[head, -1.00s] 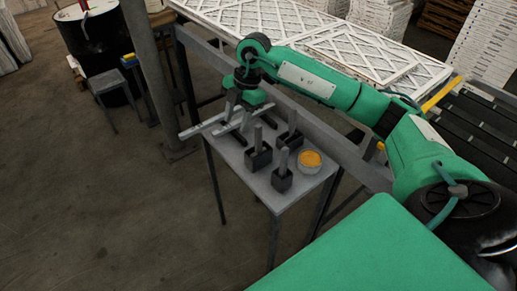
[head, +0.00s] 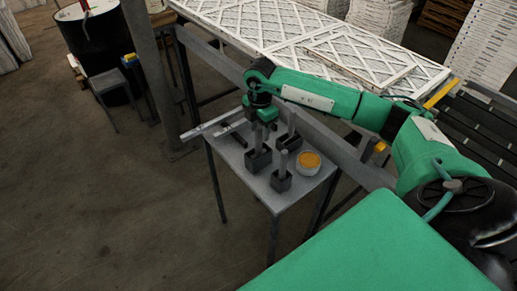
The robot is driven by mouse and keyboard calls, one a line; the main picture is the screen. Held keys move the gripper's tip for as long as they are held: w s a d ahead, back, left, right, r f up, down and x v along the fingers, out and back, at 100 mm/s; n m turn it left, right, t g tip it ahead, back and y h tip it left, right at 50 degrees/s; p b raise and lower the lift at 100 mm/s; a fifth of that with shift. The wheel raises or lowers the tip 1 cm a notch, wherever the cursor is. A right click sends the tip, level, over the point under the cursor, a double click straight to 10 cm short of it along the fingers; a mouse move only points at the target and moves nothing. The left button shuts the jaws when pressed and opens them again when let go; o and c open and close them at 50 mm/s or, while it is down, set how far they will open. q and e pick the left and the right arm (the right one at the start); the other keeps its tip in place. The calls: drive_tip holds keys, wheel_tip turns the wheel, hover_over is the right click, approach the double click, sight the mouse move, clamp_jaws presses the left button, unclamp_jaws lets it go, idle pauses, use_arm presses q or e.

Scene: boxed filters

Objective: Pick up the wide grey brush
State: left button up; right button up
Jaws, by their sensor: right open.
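A small grey table (head: 300,203) holds several tools. Upright tools with grey handles and dark block-like bases stand at its middle (head: 258,160), front (head: 281,181) and back (head: 288,139). Flat, long grey tools lie at its left end, one across the edge (head: 204,127) and a T-shaped one (head: 233,132). I cannot tell for sure which is the wide grey brush. My right gripper (head: 264,134) is open and points down over the middle upright tool, close around or beside its handle; contact cannot be told. My left gripper is not in view.
A round tub with orange contents (head: 309,162) stands at the table's right. A rail (head: 318,136) and white framed filters (head: 330,50) lie behind the table. A grey post (head: 148,75), a stool (head: 115,82) and a black drum (head: 95,40) are at left.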

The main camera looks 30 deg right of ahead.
sight(258, 136)
drive_tip(key=f+p, duration=0.1)
drive_tip(key=f, duration=0.2)
drive_tip(key=shift+w+a+f, duration=0.1)
drive_tip(key=shift+w+f, duration=0.1)
drive_tip(key=shift+f+p, duration=0.3)
drive_tip(key=shift+f, duration=0.1)
drive_tip(key=shift+c, duration=0.4)
clamp_jaws()
drive_tip(key=shift+r, duration=0.15)
